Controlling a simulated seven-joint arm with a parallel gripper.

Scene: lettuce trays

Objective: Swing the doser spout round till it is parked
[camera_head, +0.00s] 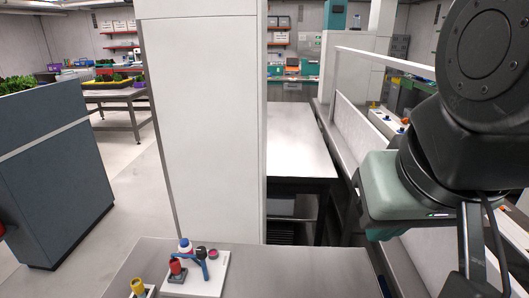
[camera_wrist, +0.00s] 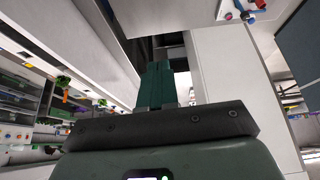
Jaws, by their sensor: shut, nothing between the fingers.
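A white base plate (camera_head: 219,275) lies on the steel table at the bottom of the head view. On it stand a red part, a blue-and-white capped part and a blue curved arm (camera_head: 203,262), which looks like the doser spout. Its exact angle is hard to tell, and I cannot see whether it is at a parked mark. Blue and red parts (camera_wrist: 240,12) of it also show at the top edge of the wrist view. My gripper (camera_wrist: 158,85) has its green fingers together and empty, far from the spout. In the head view its pale green body is at the right, with the fingertips hidden.
A yellow-topped part (camera_head: 138,287) stands left of the plate. A tall white cabinet (camera_head: 204,120) rises behind the table. A long steel bench (camera_head: 300,150) runs behind it, with a white rail at the right. The table (camera_head: 300,265) right of the plate is mostly clear.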

